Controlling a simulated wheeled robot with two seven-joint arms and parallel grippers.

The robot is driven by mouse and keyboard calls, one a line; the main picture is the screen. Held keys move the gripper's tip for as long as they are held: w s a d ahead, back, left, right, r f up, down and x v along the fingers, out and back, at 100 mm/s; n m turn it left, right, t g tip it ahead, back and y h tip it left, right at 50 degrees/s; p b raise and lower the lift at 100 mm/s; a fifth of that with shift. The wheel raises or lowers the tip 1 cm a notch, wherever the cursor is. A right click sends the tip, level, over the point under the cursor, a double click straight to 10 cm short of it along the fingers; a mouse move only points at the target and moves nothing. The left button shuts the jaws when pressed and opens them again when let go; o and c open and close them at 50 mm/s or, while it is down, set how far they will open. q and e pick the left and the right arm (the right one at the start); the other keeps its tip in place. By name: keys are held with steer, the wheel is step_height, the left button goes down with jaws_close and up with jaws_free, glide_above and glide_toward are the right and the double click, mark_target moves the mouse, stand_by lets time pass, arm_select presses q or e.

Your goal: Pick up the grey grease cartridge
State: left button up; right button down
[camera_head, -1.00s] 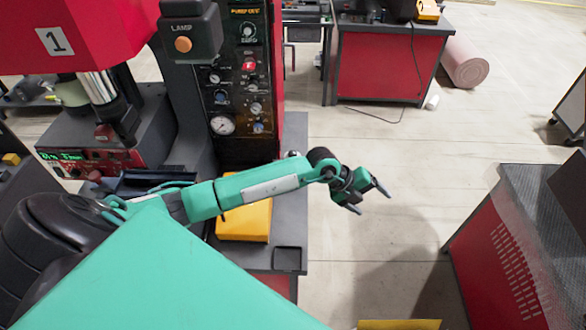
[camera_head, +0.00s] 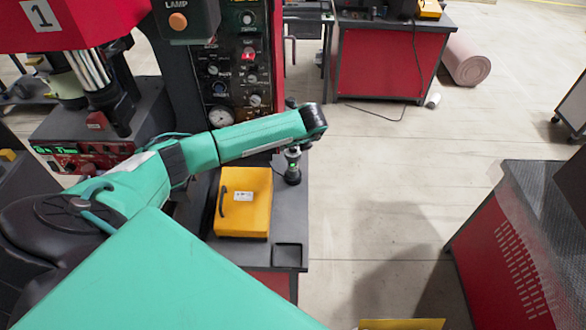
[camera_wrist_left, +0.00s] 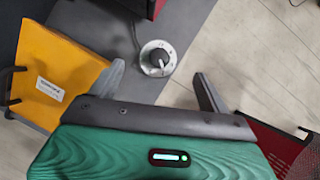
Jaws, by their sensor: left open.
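A small upright thing with a dark round base, grey upper parts and a green spot (camera_head: 293,166) stands on the grey bench, just below my arm. In the left wrist view a round silver-topped thing with a dark centre (camera_wrist_left: 157,58) stands on the bench; I take it for the grey grease cartridge, but cannot read any label. My left gripper (camera_wrist_left: 162,84) is open and empty above it. Its fingers lie on either side in that view, apart from it. In the head view my arm hides most of this gripper. My right gripper is not in view.
A yellow case (camera_head: 243,203) with a dark handle lies beside it on the bench; it also shows in the left wrist view (camera_wrist_left: 52,75). A small dark tray (camera_head: 288,255) sits at the near corner. The control panel (camera_head: 232,75) stands behind.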

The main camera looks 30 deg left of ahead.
arm_select(q)
steer(key=b, duration=0.2)
glide_above(293, 165)
steer(key=w, duration=0.1)
steer(key=f, duration=0.5)
steer(key=shift+w+a, duration=0.15)
steer(key=shift+a, duration=0.2)
steer(key=shift+w+a+f, duration=0.2)
steer(key=shift+f, duration=0.05)
steer(key=shift+s+r, duration=0.1)
steer(key=shift+c, duration=1.3)
steer(key=c, duration=1.1)
steer(key=shift+c, duration=0.8)
steer(key=shift+r, duration=0.1)
